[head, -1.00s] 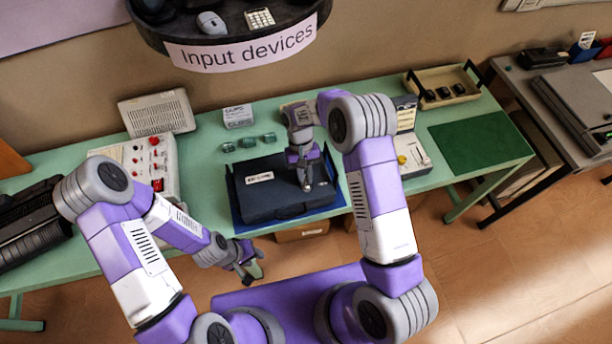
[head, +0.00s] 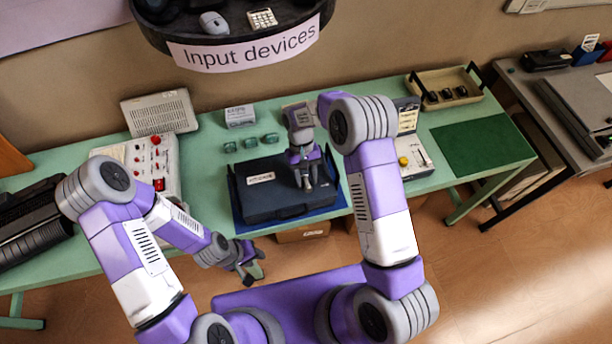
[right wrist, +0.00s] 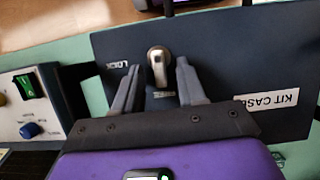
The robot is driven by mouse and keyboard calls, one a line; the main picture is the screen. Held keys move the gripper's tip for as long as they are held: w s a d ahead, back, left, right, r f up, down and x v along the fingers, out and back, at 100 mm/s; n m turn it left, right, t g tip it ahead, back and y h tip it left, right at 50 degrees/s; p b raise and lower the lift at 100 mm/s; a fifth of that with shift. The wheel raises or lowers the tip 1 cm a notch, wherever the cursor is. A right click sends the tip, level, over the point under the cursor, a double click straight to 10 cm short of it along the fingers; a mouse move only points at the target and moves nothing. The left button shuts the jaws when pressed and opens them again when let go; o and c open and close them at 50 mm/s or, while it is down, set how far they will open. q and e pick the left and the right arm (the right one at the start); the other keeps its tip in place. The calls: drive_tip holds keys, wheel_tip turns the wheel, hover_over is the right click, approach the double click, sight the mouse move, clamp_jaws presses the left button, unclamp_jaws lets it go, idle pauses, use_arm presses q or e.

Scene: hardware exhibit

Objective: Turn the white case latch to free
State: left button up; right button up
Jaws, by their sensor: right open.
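The dark blue case (head: 262,205) lies flat on the table, with a white label that reads KIT CASE in the right wrist view (right wrist: 272,100). Its latch (right wrist: 159,65) is a pale metallic lever on a round base, pointing down toward my gripper in that view. The word LOCK (right wrist: 120,64) is beside it to the left; another marking below the lever is hard to read. My right gripper (right wrist: 158,66) is open, a finger on each side of the latch, with gaps visible. My left gripper (head: 252,270) hangs in front of the table, away from the case; its jaws are unclear.
A control box with red knobs (head: 158,182) stands left of the case. Small green blocks (head: 250,142) sit behind it. A device with a yellow knob (head: 404,161) is to its right. A green mat (head: 470,145) farther right is bare.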

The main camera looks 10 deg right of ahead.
drive_tip(key=v, duration=0.7)
drive_tip(key=shift+r, duration=0.25)
drive_tip(key=shift+w, duration=0.1)
